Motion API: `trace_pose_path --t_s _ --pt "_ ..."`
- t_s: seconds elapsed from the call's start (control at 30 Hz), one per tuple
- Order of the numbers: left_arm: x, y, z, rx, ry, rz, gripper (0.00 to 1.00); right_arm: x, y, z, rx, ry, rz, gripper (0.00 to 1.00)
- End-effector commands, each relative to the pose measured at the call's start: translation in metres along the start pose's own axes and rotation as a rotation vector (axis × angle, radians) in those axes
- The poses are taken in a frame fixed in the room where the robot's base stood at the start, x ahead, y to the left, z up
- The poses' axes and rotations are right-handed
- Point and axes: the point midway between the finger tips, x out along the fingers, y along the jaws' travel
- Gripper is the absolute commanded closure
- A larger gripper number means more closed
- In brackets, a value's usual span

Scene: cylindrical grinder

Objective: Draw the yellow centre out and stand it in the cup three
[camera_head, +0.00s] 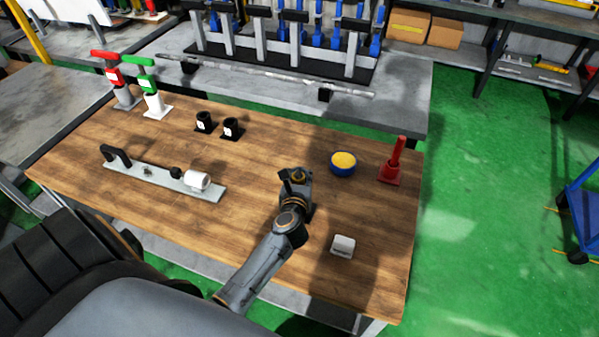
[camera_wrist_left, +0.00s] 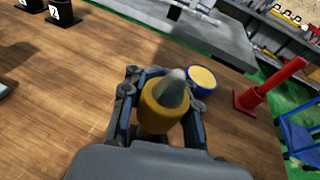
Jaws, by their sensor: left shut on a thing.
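My left gripper (camera_head: 297,177) is shut on the yellow centre, above the right-middle part of the wooden table. In the left wrist view the yellow centre (camera_wrist_left: 160,106) has a yellow body and a grey cone tip pointing up and away, between the two fingers. Two black cups with white labels, a left one (camera_head: 205,122) and a right one (camera_head: 232,128), stand at the back of the table and look empty. Their numbers are too small to read surely. My right gripper is not in view.
A grey fixture plate (camera_head: 150,178) with a black handle and white cylinder lies left of the gripper. A blue bowl (camera_head: 343,170) with yellow contents, a red stand (camera_head: 391,174) and a white block (camera_head: 342,246) are to the right. The table between gripper and black cups is clear.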

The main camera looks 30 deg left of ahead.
Motion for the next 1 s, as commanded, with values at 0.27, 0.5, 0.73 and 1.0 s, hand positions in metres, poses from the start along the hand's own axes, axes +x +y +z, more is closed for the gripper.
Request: trace_pose_path --t_s 0.27,0.5,0.73,1.0 --pt "0.001 0.0 -0.002 -0.001 -0.003 -0.001 1.0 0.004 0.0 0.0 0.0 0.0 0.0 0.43" --pt "0.003 0.0 -0.008 -0.001 -0.003 -0.001 1.0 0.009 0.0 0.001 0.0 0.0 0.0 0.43" --pt "0.004 0.0 -0.014 -0.001 -0.003 0.0 1.0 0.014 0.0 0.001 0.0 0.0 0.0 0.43" --pt "0.003 0.0 -0.011 -0.001 -0.001 0.0 1.0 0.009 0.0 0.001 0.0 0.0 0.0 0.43"
